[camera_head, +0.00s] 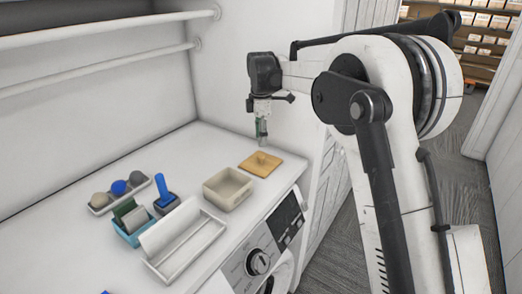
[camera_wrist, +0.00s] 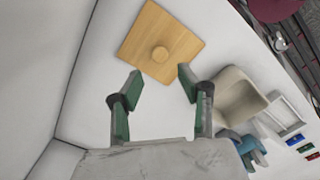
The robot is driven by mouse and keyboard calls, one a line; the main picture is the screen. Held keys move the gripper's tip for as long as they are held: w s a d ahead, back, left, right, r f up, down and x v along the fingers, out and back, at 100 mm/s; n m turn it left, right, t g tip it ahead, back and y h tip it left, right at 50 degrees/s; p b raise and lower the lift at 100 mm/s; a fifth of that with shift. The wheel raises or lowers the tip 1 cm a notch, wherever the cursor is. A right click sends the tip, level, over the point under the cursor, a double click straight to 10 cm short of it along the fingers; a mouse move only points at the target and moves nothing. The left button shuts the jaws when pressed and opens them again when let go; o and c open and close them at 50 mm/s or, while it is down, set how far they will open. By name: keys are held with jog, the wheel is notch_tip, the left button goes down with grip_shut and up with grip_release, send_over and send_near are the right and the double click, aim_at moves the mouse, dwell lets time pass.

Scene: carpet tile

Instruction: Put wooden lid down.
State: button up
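The wooden lid (camera_head: 260,163) is a square tan board with a round knob in its middle. It lies flat on the white counter (camera_head: 205,147), to the right of the beige box. In the wrist view the wooden lid (camera_wrist: 158,46) lies beyond my fingertips, with its knob clear of both fingers. My gripper (camera_head: 262,137) is above the counter near the lid, pointing down. In the wrist view my gripper (camera_wrist: 156,76) has its two green-padded fingers spread apart with nothing between them.
An open beige box (camera_head: 228,188) stands beside the lid. Further left are a white tray (camera_head: 184,238), a teal bin (camera_head: 131,228), a blue-handled brush (camera_head: 165,196) and a rack with round items (camera_head: 119,190). A washing machine (camera_head: 262,258) is below the counter's front edge. A wall closes the back.

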jog(key=s+d+r+m+t, duration=0.2)
jog(key=s+d+r+m, duration=0.3)
jog(key=s+d+r, duration=0.5)
jog(key=s+d+r+m+t, duration=0.25)
jog(key=s+d+m, duration=0.25)
jog(key=s, duration=0.6)
jog(key=s+d+f+m+t, duration=0.1)
jog(key=s+d+f+m, duration=0.1)
jog(key=s, duration=0.5)
jog(key=s+d+f+m, duration=0.3)
jog(key=s+f+m, duration=0.1)
jog(key=s, duration=0.3)
jog(key=s+d+f+m+t, duration=0.1)
jog(key=s+d+f+m, duration=0.1)
jog(key=s+f+m, duration=0.2)
jog(key=s, duration=0.3)
jog(key=shift+s+d+t, duration=0.15)
jog(key=shift+d+t, duration=0.2)
jog(key=shift+d, duration=0.05)
